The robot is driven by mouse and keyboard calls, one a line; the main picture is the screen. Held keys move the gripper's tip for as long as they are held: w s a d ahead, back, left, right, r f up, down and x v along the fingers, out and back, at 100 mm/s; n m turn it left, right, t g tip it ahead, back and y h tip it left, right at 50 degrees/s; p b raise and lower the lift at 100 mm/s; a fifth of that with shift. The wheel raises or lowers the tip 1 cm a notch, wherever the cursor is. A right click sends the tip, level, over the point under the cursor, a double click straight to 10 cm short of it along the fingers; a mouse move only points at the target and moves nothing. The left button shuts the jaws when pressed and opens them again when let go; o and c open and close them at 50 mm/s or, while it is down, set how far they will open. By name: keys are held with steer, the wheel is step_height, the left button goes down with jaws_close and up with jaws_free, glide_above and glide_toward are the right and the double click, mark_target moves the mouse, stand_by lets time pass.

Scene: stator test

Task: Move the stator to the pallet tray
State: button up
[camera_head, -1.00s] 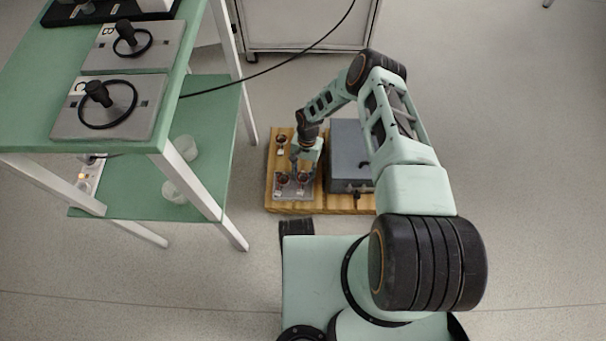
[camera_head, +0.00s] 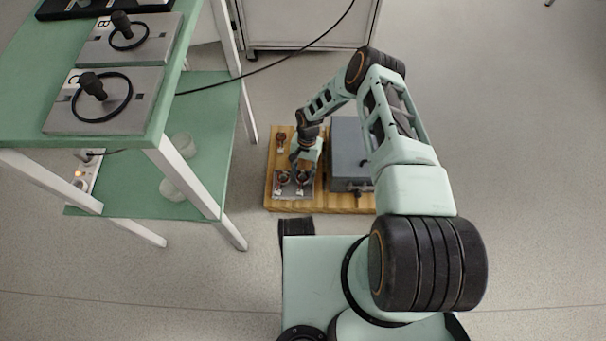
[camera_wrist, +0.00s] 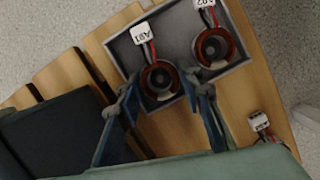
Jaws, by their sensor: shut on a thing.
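A copper-wound stator labelled A01 (camera_wrist: 158,82) sits in the grey pallet tray (camera_wrist: 122,44), seen in the wrist view. My gripper (camera_wrist: 163,90) has its blue fingers on either side of this stator and is shut on it. A second stator, A02 (camera_wrist: 214,47), stands beside it in the same tray. In the head view, the tray (camera_head: 293,195) lies at the front left of the wooden pallet, with my gripper (camera_head: 301,178) over it. Whether the held stator touches the tray floor is unclear.
Another stator (camera_head: 281,140) stands on the wooden pallet (camera_head: 340,204) behind the tray; its white label (camera_wrist: 258,121) shows in the wrist view. A grey box (camera_head: 350,155) stands on the pallet's right. A green table (camera_head: 110,150) with plates is at left. Floor at right is clear.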

steer(key=shift+d, duration=0.1)
steer(key=o, duration=1.4)
steer(key=shift+o, duration=0.2)
steer(key=v, duration=1.2)
steer(key=shift+d, duration=0.1)
